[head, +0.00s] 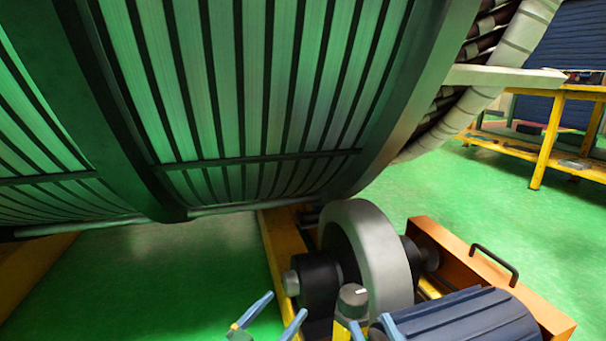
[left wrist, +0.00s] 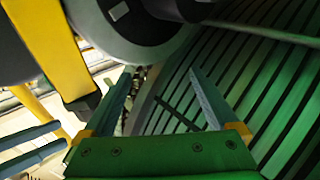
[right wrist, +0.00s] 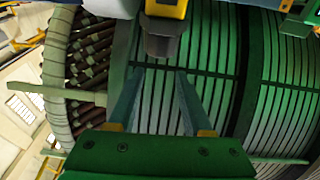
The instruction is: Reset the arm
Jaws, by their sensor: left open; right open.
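The large stator (head: 270,90), with green slatted panels and dark ribs, fills the upper head view. My left gripper (head: 274,315) is at the bottom edge, its two blue fingers apart with nothing between them. My right gripper (head: 372,328) is to its right, fingers apart and partly cut off by the frame. In the left wrist view my left gripper (left wrist: 160,80) is open and empty, with the stator slats (left wrist: 255,75) behind and right. In the right wrist view my right gripper (right wrist: 160,75) is open and empty in front of the slats (right wrist: 210,65). Both appear clear of the stator.
A grey roller wheel (head: 367,255) and an orange housing (head: 490,275) with a black handle stand below the stator. A dark blue ribbed motor-like body (head: 465,320) is at lower right. A yellow workbench (head: 548,140) stands at far right. Green floor (head: 540,235) is clear between.

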